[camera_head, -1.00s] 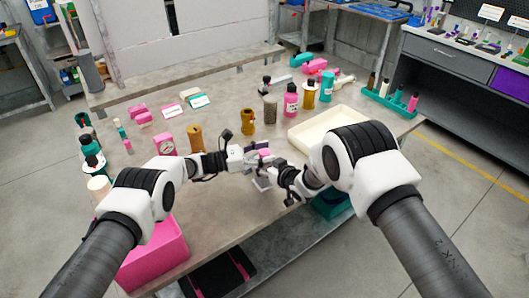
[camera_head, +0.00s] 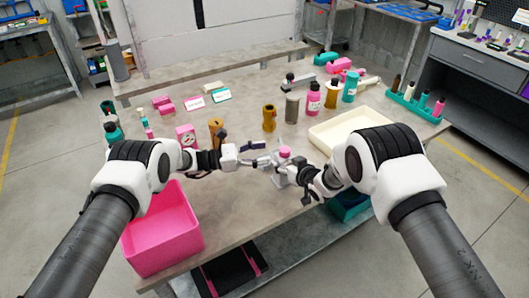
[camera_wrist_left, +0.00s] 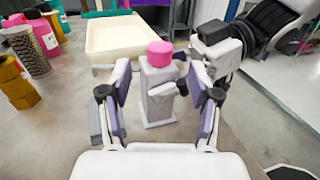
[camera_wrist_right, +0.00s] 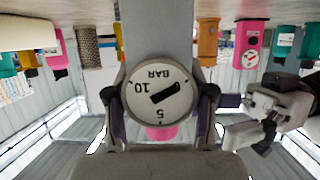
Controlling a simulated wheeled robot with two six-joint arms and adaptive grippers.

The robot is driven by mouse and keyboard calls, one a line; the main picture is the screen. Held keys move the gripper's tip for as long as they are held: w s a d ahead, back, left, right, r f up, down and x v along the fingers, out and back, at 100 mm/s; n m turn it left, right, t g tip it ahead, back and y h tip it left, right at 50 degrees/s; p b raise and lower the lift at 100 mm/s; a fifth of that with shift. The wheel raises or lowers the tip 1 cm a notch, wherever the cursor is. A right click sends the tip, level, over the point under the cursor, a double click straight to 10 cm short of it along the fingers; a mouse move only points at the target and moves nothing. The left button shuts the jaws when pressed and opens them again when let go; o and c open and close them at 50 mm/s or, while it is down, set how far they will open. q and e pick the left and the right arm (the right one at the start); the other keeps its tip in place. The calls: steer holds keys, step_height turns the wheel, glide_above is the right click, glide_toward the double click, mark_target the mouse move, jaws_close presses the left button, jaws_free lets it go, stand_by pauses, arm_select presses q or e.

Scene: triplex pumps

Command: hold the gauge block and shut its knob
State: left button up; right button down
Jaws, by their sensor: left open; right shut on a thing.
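The gauge block is a pale grey upright block (camera_head: 281,170) near the table's front edge, with a pink knob (camera_head: 285,152) on top. The block (camera_wrist_left: 158,100) and its knob (camera_wrist_left: 160,53) also show in the left wrist view. My right gripper (camera_head: 297,175) is shut on the block from the right. In the right wrist view the block's round dial (camera_wrist_right: 160,92), marked BAR, lies between its fingers. My left gripper (camera_head: 262,155) is open and empty, left of the block. Its fingers stand to either side of the block in the left wrist view, apart from the knob.
A cream tray (camera_head: 318,137) lies behind the right arm. A pink bin (camera_head: 165,250) stands at the front left. Yellow-brown parts (camera_head: 269,118) and several bottles stand farther back. The table's front edge runs close below both grippers.

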mark_target(280, 152)
arm_select(q)
steer(key=n+t, duration=0.1)
steer(key=s+d+n+t+y, duration=0.1)
steer(key=t, duration=0.1)
steer(key=s+n+t+y, duration=0.1)
steer(key=t, duration=0.1)
steer(key=shift+d+f+n, duration=0.1)
steer(key=shift+d+n, duration=0.1)
steer(key=shift+n, duration=0.1)
steer(key=shift+y, duration=0.3)
steer(key=x, duration=0.7)
steer(key=c, duration=1.2)
